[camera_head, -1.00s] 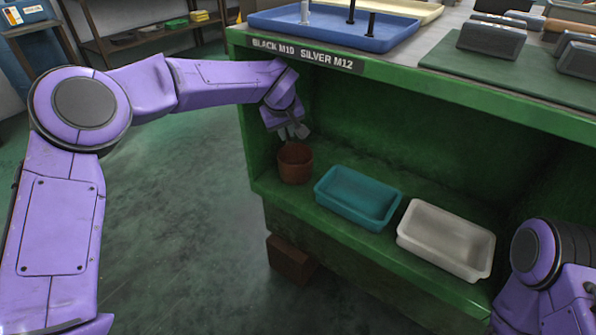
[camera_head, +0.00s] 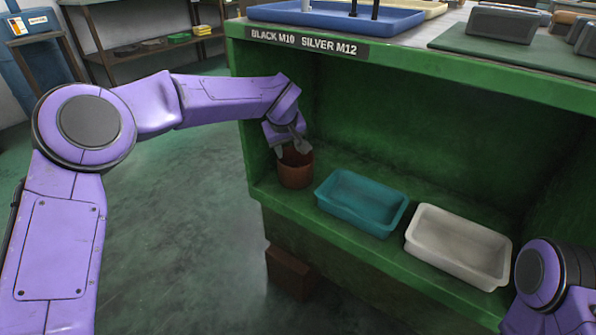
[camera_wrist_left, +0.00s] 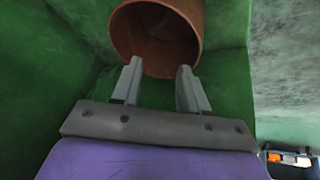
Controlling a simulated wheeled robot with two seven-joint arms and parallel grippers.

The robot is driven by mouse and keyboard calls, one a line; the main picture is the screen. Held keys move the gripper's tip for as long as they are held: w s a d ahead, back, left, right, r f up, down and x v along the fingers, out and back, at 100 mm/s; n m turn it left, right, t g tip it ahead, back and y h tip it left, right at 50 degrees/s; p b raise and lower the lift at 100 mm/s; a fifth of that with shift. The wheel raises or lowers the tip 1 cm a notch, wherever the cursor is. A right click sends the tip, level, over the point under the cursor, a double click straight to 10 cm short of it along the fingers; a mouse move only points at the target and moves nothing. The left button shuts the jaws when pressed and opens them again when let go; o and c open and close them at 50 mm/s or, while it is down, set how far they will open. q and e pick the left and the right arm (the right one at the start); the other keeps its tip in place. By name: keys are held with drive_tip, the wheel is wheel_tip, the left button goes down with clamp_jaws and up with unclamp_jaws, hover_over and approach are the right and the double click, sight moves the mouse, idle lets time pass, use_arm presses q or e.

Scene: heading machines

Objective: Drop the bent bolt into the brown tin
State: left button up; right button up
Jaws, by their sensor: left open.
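The brown tin (camera_head: 295,175) stands on the green lower shelf, at its left end. My left gripper (camera_head: 293,150) is at the tin's mouth, with its fingers pointing down at the rim. In the left wrist view the tin (camera_wrist_left: 158,35) lies just beyond the fingertips, and my left gripper (camera_wrist_left: 160,70) is open with nothing between its fingers. I cannot make out the bent bolt in either view; the inside of the tin is dim. My right arm shows at the lower right of the head view, but its gripper is out of the picture.
A teal tray (camera_head: 362,201) and a white tray (camera_head: 458,246) stand to the right of the tin on the shelf. Above, the bench top holds a blue tray (camera_head: 335,20) with upright bolts and a green mat (camera_head: 470,42) with grey blocks. A label (camera_head: 305,42) marks the bench edge.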

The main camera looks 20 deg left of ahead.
use_arm(q)
drive_tip(key=p+v, duration=0.2)
drive_tip(key=v, duration=0.4)
drive_tip(key=s+d+p, duration=0.1)
drive_tip(key=s, duration=1)
drive_tip(key=shift+s+d+f, duration=0.25)
drive_tip(key=shift+d+f, duration=0.1)
drive_tip(key=shift+f, duration=0.1)
